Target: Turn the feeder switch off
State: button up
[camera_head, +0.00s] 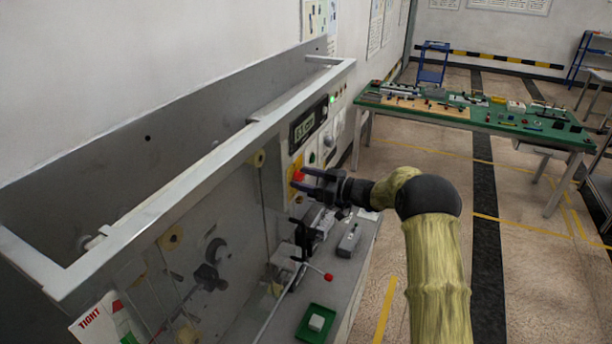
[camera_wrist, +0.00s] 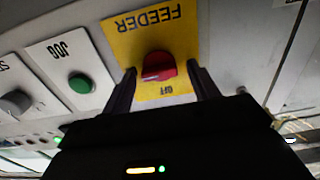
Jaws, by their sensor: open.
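The feeder switch (camera_wrist: 158,66) is a red knob on a yellow plate (camera_wrist: 140,40) marked FEEDER and OFF, upside down in the wrist view. In the head view the red knob (camera_head: 298,175) shows on the machine's front panel. My gripper (camera_head: 306,180) is open in front of the panel. In the wrist view its two dark fingers (camera_wrist: 160,84) stand on either side of the red knob. I cannot tell whether they touch it. The knob's pointer position is hard to read.
A green button (camera_wrist: 80,83) marked JOG and a grey knob (camera_wrist: 15,103) sit beside the yellow plate. Below my gripper are a lever with a red ball (camera_head: 328,277) and a green tray (camera_head: 316,323). A green workbench (camera_head: 480,118) stands behind at right.

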jog(key=c, duration=1)
jog(key=shift+f+n+b, duration=0.2)
jog(key=shift+n+b, duration=0.2)
jog(key=shift+b, duration=0.6)
jog(key=n+b, duration=0.8)
jog(key=b, duration=0.4)
jog(key=n+b, duration=0.9)
jog(key=b, duration=0.3)
jog(key=shift+s+a+f, duration=0.1)
jog(key=shift+s+f, duration=0.05)
jog(key=shift+s, duration=0.05)
